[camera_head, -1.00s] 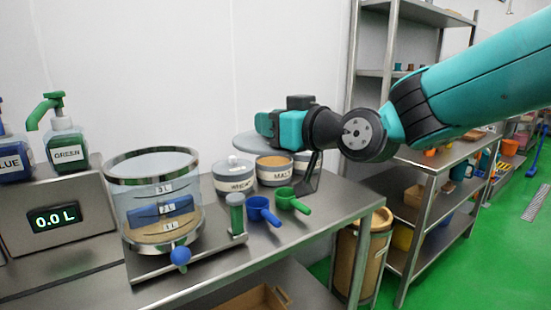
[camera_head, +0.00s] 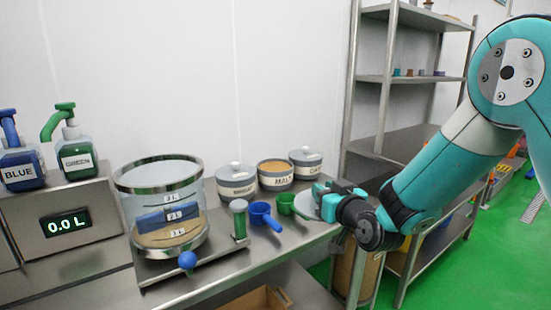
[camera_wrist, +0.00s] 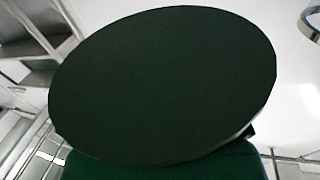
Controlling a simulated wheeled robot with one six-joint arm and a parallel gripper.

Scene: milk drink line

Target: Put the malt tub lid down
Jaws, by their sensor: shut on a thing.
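My gripper (camera_head: 328,198) is shut on the malt tub lid (camera_head: 306,208), a pale grey disc, near the right end of the steel table. The lid's underside (camera_wrist: 160,85) looks dark green and fills most of the wrist view. I cannot tell whether the lid touches the table. The malt tub (camera_head: 276,183) stands open at the back, with brown powder showing at its top. It is behind and to the left of my gripper.
Lidded tubs stand either side of the malt tub: the left one (camera_head: 237,185) and the right one (camera_head: 306,166). A green scoop (camera_head: 287,203) lies close beside the lid, with a blue scoop (camera_head: 262,214) left of it. A clear measuring vessel (camera_head: 165,210) stands further left.

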